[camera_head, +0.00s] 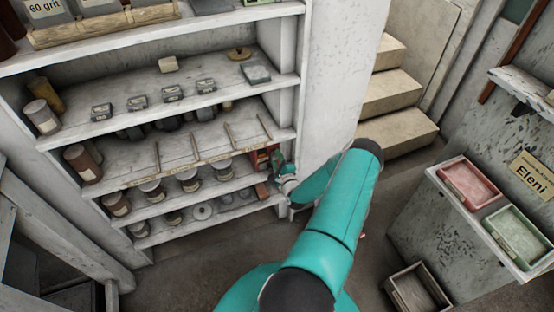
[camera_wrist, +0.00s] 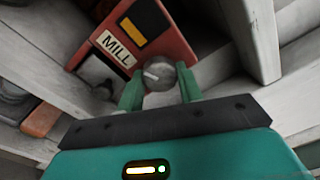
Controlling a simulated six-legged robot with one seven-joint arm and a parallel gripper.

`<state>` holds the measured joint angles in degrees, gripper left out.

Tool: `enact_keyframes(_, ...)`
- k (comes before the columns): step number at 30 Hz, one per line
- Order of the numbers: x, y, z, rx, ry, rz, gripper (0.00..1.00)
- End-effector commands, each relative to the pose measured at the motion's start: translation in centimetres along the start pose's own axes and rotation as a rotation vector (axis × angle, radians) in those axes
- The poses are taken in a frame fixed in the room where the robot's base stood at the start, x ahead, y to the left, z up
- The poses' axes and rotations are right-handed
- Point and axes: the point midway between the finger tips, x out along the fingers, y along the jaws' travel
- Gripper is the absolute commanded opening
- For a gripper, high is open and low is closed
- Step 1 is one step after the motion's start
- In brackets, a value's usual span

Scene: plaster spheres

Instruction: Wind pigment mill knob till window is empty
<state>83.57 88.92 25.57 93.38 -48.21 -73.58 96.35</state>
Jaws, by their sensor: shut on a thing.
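The pigment mill (camera_wrist: 132,35) is a red box with a "MILL" label in the wrist view. Its window (camera_wrist: 143,24) shows orange-yellow across much of a dark frame. The round grey knob (camera_wrist: 159,74) with a pale pointer mark sits at the mill's lower edge. My gripper (camera_wrist: 160,85) is shut on the knob, with a green finger on each side of it. In the head view the mill (camera_head: 262,161) stands at the right end of a shelf, partly hidden by my gripper (camera_head: 279,172).
Shelves (camera_head: 170,110) hold jars, small tins and upright rods left of the mill. A white shelf post (camera_wrist: 256,35) stands close to the right of my gripper. Stone steps (camera_head: 397,92) rise behind. Red and green trays (camera_head: 468,184) lie on a stand at the right.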

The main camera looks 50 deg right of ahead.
Motion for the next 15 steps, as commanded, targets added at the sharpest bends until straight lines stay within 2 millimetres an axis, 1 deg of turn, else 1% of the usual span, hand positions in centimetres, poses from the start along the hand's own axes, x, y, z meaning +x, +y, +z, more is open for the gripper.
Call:
enact_keyframes(12, -0.02, 0.00, 0.12, 0.008, -0.002, -0.001, 0.13)
enact_keyframes(13, -0.02, 0.00, 0.12, 0.008, -0.002, -0.001, 0.40)
enact_keyframes(15, -0.01, -0.01, 0.10, 0.008, -0.002, -0.001, 0.53)
